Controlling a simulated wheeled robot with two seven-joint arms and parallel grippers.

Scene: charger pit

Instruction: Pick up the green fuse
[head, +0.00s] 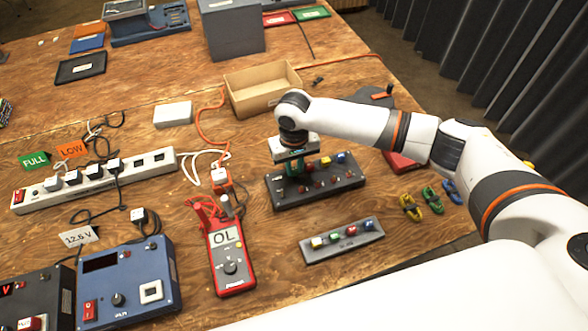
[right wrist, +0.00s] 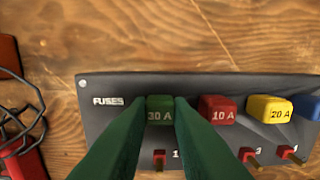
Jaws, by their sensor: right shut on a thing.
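The green fuse (right wrist: 160,108), marked 30 A, is at the left end of the fuse row in the right wrist view. My right gripper (right wrist: 162,102) is shut on it, one green finger at each side. It stands in line with the other fuses of the dark fuse block (right wrist: 110,122); I cannot tell how deep it is seated. In the head view my right gripper (head: 294,165) points down at the left part of the block (head: 345,183), and the arm and fingers mostly hide the fuse. My left gripper is not in view.
A red 10 A fuse (right wrist: 217,109) and a yellow 20 A fuse (right wrist: 269,108) stand right of the green one. A tray (head: 355,242) of coloured fuses lies in front.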

